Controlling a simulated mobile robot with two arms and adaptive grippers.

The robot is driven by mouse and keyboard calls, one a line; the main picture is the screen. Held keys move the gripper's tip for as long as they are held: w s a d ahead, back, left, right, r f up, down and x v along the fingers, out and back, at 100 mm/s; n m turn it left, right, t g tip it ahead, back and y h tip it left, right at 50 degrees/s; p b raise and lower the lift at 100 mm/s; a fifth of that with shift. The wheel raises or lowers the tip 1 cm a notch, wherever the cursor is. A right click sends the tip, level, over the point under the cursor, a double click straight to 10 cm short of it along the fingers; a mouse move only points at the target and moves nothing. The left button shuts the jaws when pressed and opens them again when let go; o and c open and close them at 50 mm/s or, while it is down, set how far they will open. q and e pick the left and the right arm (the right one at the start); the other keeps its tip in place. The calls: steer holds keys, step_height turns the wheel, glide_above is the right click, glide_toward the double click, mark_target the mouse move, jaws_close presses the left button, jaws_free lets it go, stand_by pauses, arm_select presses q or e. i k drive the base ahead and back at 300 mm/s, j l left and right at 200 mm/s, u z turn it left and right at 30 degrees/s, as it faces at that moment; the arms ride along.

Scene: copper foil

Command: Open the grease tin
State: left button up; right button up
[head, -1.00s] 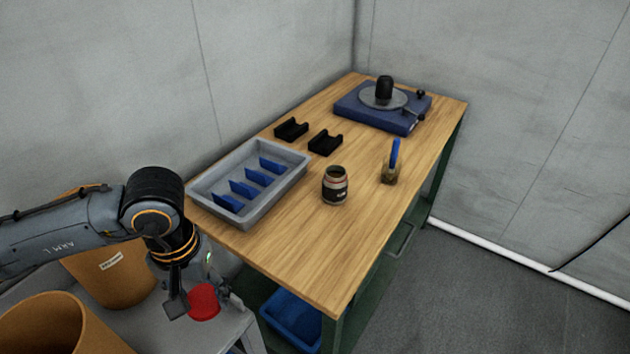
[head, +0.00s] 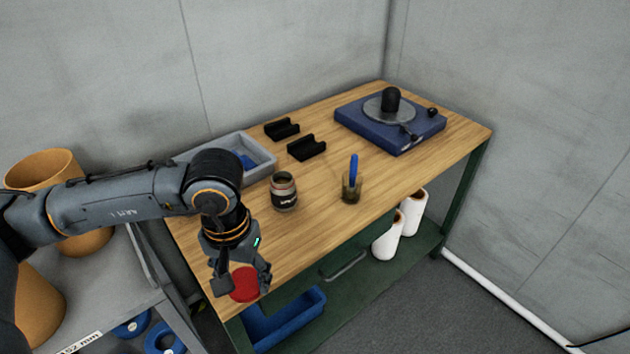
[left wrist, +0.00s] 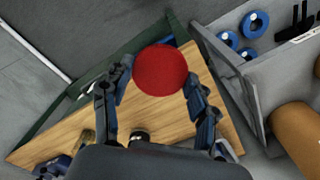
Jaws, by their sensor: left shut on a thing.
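The grease tin (head: 284,193) is a small round jar with a dark label, upright on the wooden bench (head: 330,210). Its top shows no lid, and its inside looks dark. My left gripper (head: 240,282) is shut on a red round lid (head: 245,284), in front of and to the left of the tin and apart from it. In the left wrist view the red lid (left wrist: 160,70) sits between the fingers, with the bench behind it. The tin (left wrist: 140,136) is partly hidden there by my gripper's body. My right gripper is out of view.
A glass with a blue-handled brush (head: 352,182) stands right of the tin. Black holders (head: 306,147), a blue turntable unit (head: 390,125) and a partly hidden grey tray (head: 260,155) share the bench. A blue bin (head: 285,320) is below. The bench's front right is clear.

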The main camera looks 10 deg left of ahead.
mark_target(282, 187)
steer(key=i+l+u, duration=0.1)
steer(key=i+l, duration=0.15)
steer(key=i+l+u, duration=0.1)
steer(key=i+l, duration=0.15)
steer(key=l, duration=0.25)
steer(key=i+l+u, duration=0.1)
steer(key=i+l, duration=0.15)
steer(key=l, duration=0.15)
steer(key=i+j, duration=0.1)
steer(key=i, duration=0.15)
steer(key=i+j+u, duration=0.15)
steer(key=i, duration=0.15)
